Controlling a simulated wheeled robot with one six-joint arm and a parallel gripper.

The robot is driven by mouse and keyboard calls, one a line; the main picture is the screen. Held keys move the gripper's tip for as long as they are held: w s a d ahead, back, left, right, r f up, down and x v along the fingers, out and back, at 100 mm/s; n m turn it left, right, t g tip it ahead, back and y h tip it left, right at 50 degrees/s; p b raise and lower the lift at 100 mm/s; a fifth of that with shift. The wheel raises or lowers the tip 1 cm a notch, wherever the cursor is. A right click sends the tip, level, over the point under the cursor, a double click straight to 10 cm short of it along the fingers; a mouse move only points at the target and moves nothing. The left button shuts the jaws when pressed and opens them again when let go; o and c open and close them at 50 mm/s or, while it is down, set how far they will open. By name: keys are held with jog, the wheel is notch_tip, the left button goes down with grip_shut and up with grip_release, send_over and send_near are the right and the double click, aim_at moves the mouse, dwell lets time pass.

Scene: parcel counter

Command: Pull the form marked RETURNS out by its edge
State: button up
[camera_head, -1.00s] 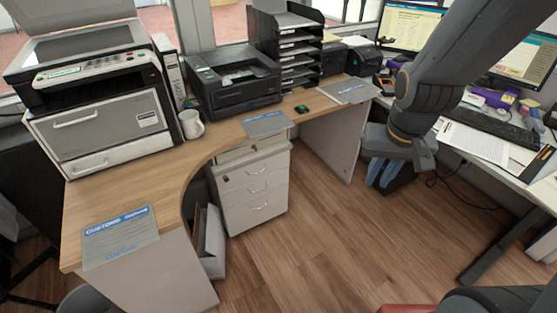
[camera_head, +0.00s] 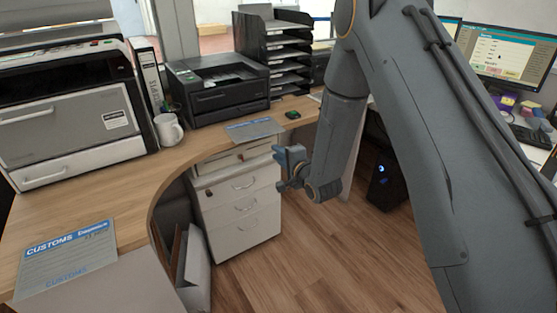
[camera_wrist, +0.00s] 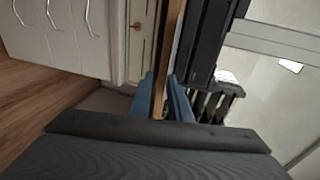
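No form in view reads RETURNS legibly. A form with a blue header (camera_head: 251,129) lies at the desk's inner edge above the drawer cabinet; its title is too small to read. Another form, marked CUSTOMS (camera_head: 67,260), lies at the near left and overhangs the desk edge. A third form at the right is almost wholly hidden behind my arm. My gripper (camera_head: 283,163) is in front of the desk edge, below and right of the middle form and apart from it. In the wrist view its two blue fingers (camera_wrist: 165,97) are apart and empty, with the desk edge between and beyond them.
A white drawer cabinet (camera_head: 238,205) stands under the desk (camera_head: 150,168). A mug (camera_head: 168,129), a black printer (camera_head: 222,90), a large printer (camera_head: 70,115) and a tray rack (camera_head: 272,50) stand on it. A small dark device (camera_head: 293,114) lies right of the middle form. The floor (camera_head: 300,260) in front is clear.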

jog(key=r+b+x, duration=0.2)
jog(key=b+x, duration=0.3)
jog(key=x, duration=0.6)
jog(key=shift+w+a+r, duration=0.15)
jog(key=shift+w+a, duration=0.25)
jog(key=shift+w, duration=0.1)
grip_shut()
dwell(1.3)
